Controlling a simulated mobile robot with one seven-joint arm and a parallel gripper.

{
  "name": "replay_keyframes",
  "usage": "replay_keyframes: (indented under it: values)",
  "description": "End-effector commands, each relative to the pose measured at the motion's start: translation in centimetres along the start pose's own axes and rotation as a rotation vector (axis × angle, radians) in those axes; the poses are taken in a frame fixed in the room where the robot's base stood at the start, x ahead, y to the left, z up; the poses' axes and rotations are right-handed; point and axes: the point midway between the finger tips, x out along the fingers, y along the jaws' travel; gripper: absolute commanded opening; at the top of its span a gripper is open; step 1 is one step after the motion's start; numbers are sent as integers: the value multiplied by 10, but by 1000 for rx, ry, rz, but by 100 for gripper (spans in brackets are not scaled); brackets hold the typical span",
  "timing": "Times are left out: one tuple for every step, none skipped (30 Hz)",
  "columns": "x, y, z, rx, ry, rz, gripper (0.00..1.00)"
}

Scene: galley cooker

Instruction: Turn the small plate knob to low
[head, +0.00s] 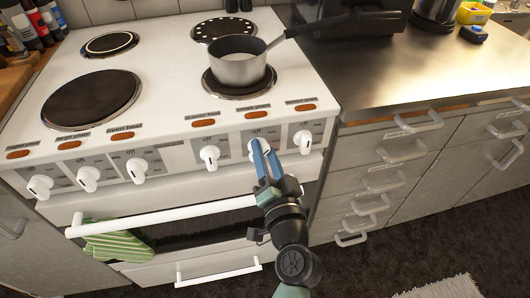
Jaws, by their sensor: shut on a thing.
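The white cooker (160,60) has a row of white knobs along its front panel, each under a small label and an orange-brown lamp. My gripper (264,148) reaches up from below with its blue fingers shut on the fifth knob from the left (253,152). The label above this knob appears to read "small plate", but it is tiny. The fingers hide most of the knob, so I cannot tell its exact pointer direction. The panel above it shows "off".
A neighbouring knob (209,156) is close on the left, another (302,140) on the right. A saucepan (239,66) stands on the front right plate, its handle pointing right. The oven handle (165,216) with a green striped towel (118,247) lies below.

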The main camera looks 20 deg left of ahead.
Motion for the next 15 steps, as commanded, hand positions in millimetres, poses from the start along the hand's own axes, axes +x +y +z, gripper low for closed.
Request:
replay_keyframes:
  values:
    - [0, 1, 1, 6, -2, 1, 0]
    - [0, 1, 1, 8, -2, 1, 0]
    - [0, 1, 1, 10, -2, 1, 0]
    - [0, 1, 1, 11, -2, 1, 0]
    - [0, 1, 1, 11, -2, 1, 0]
    - [0, 1, 1, 12, -2, 1, 0]
    - [0, 1, 1, 12, -2, 1, 0]
    - [0, 1, 1, 11, -2, 1, 0]
    - [0, 1, 1, 11, -2, 1, 0]
    - [0, 1, 1, 11, -2, 1, 0]
    - [0, 1, 1, 11, -1, 1, 0]
    - [0, 1, 1, 11, -2, 1, 0]
    - [0, 1, 1, 10, -2, 1, 0]
    - [0, 1, 1, 10, -2, 1, 47]
    - [0, 1, 1, 10, -1, 1, 54]
